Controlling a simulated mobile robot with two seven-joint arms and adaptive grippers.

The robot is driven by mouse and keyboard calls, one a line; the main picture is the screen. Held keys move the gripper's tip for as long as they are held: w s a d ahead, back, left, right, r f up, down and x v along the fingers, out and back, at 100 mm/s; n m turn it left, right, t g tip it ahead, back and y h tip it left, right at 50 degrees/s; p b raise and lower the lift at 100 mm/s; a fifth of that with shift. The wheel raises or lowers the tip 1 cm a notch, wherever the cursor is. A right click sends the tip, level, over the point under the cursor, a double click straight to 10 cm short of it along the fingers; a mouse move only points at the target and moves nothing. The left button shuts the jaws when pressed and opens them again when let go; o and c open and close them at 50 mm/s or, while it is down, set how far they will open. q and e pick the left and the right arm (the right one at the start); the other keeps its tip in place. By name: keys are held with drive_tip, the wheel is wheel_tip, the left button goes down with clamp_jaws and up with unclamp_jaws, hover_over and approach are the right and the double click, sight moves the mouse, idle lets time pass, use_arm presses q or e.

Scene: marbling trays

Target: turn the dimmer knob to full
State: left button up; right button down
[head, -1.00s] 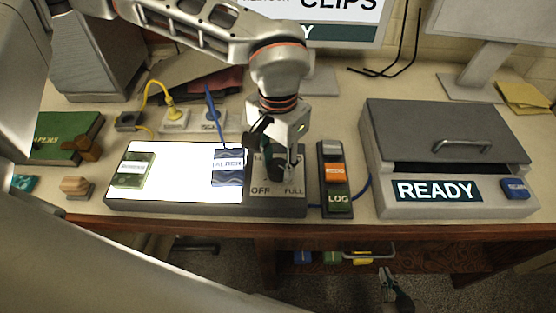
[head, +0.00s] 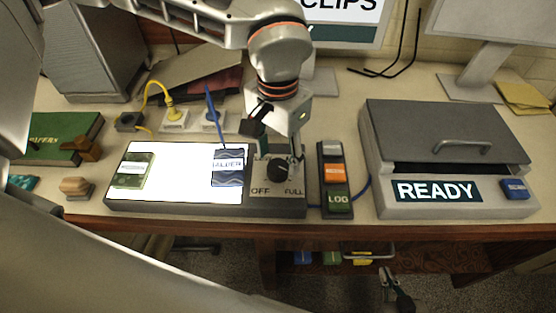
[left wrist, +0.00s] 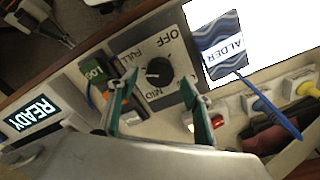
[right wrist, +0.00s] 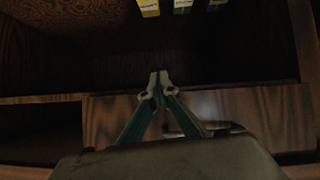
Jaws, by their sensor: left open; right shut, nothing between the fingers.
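The black dimmer knob (head: 279,172) sits on a grey dial plate (head: 259,184) marked OFF and FULL, at the right end of the lit panel (head: 185,192). In the left wrist view the knob (left wrist: 159,72) is unobstructed, with a white mark on its left side, toward the FULL side; its exact setting is hard to read. My left gripper (head: 279,153) is open, above and behind the knob, apart from it. My right gripper (head: 404,303) is shut and empty, below the table front; the right wrist view shows its fingertips (right wrist: 158,78) together.
A button box (head: 336,184) with a LOG button stands right of the dial. A grey READY machine (head: 447,145) is further right. An ALDER slide (head: 228,168) and a green slide (head: 133,171) lie on the lit panel. Cabled plugs (head: 175,118) stand behind it.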

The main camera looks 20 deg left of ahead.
sight(278, 166)
use_arm(q)
wheel_tip(278, 166, up, 9)
drive_tip(key=shift+r, duration=0.2)
idle(0.6)
